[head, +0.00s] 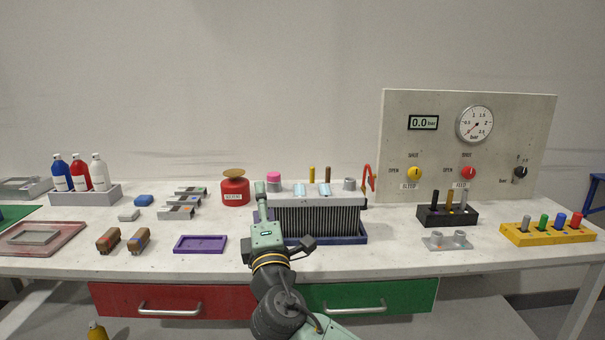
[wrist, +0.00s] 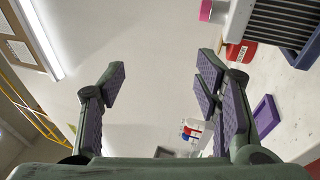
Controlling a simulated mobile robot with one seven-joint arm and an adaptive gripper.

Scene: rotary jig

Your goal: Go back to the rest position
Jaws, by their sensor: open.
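My gripper (wrist: 160,85) is open and empty in the wrist view, its two purple-padded fingers wide apart with bare wall between them. In the head view my arm rises from the bottom middle, in front of the grey finned block in its blue tray (head: 350,240). The gripper's fingertips cannot be made out clearly there. The arm hides the left part of the finned block (head: 318,219); this block also shows at the upper right of the wrist view (wrist: 285,22).
A purple tray (head: 200,244) lies left of my arm, with a red canister (head: 235,191) behind it. A gauge panel (head: 450,145) stands at the back right. A black holder (head: 447,216) and a yellow holder (head: 548,234) stand right. The front middle-right tabletop is clear.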

